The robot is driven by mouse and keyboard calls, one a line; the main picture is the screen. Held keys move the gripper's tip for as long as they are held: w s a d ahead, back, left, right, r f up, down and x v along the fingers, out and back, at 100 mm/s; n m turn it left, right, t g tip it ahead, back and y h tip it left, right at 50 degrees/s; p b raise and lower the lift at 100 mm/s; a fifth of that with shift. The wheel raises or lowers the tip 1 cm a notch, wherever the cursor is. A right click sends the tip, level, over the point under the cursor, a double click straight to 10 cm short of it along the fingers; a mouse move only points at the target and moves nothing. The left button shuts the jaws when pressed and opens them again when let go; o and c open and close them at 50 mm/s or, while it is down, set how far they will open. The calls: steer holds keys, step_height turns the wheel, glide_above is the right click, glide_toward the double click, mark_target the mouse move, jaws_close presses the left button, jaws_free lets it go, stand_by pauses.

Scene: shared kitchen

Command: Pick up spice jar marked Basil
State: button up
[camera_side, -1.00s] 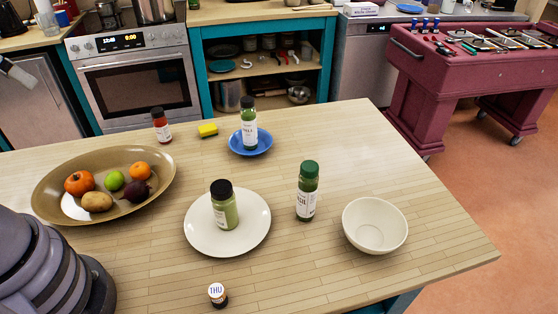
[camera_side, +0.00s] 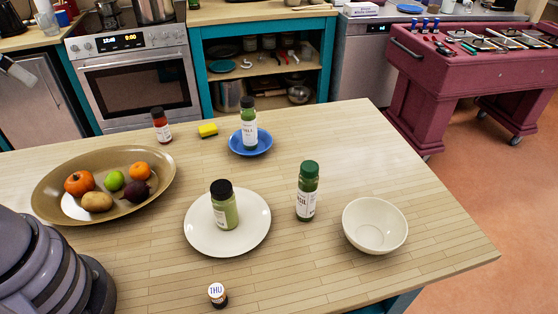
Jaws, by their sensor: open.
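A green jar with a dark green cap (camera_side: 307,192) stands upright on the wooden table, between the white plate and the white bowl. Its white label is partly legible and seems to end in "SIL". A paler green jar with a black cap (camera_side: 224,205) stands on the white plate (camera_side: 255,232); its label is turned partly away. Another green jar with a dark cap (camera_side: 249,124) stands on a blue saucer (camera_side: 236,147); its label is too small to read. My gripper is not in view; only part of my arm shows at the lower left.
A brown oval platter (camera_side: 58,207) with several fruits and vegetables is at the left. The white bowl (camera_side: 375,226) is right. A small jar marked THU (camera_side: 217,294) is at the front.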

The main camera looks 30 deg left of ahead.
step_height(320, 180, up, 5)
steer(key=m+t+h, duration=0.6)
steer(key=t+h, duration=0.2)
steer(key=t, duration=0.1)
glide_above(301, 174)
steer(key=s+a, duration=0.5)
steer(key=shift+t+h, duration=0.5)
steer(key=f, duration=1.1)
steer(key=d+f, duration=0.1)
steer(key=f, duration=1)
steer(key=d+f, duration=0.1)
steer(key=f, duration=1)
steer(key=shift+w+d+f, duration=0.1)
steer(key=shift+d+f, duration=0.05)
steer(key=shift+f, duration=0.1)
steer(key=x, duration=0.7)
steer(key=shift+w+d+f, duration=0.1)
steer(key=shift+w+d, duration=0.05)
steer(key=shift+w, duration=0.05)
jaws_close()
